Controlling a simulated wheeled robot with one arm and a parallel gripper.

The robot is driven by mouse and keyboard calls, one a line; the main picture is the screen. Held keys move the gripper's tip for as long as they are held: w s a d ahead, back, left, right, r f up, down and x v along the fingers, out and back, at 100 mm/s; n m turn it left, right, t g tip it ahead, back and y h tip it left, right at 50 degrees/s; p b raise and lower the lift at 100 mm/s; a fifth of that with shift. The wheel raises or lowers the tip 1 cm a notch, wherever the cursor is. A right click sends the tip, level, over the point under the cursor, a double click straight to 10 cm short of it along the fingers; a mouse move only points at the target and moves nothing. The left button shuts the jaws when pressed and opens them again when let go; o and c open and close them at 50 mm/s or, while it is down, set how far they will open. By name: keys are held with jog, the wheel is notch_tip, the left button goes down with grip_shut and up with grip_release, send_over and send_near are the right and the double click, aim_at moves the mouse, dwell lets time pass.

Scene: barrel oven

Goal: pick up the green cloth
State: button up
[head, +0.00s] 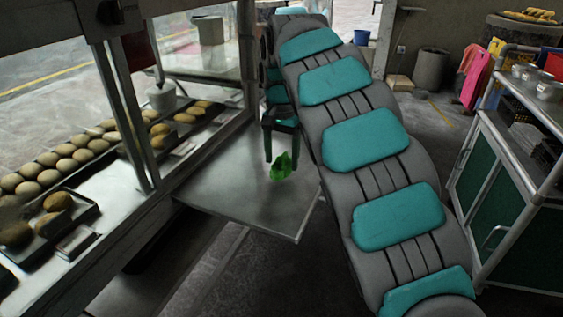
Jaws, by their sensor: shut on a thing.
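The green cloth (281,168) is a small, crumpled, bright green piece over the grey metal table (235,190). My gripper (281,155) points down with its two dark fingers at the cloth, and it is shut on the cloth's upper part. I cannot tell whether the cloth's lower edge still touches the table or hangs just above it. My arm covers the right side of the table.
Several round buns (70,162) sit on trays at the left, behind a metal post (122,115). A trolley (505,190) with metal bowls stands at the right. A grey bin (431,69) stands at the back. The table's front part is bare.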

jog(key=shift+r, duration=0.65)
jog(key=shift+s+d+f, duration=0.1)
jog(key=shift+s+d, duration=0.2)
jog(key=shift+s, duration=0.2)
jog(key=s+d+r+b, duration=0.1)
jog(key=s+d, duration=0.7)
jog(key=s, duration=0.4)
jog(key=shift+s+r+b, duration=0.25)
jog(key=shift+b, duration=0.1)
jog(key=shift+d, duration=0.1)
jog(key=o, duration=0.8)
jog(key=c, duration=0.6)
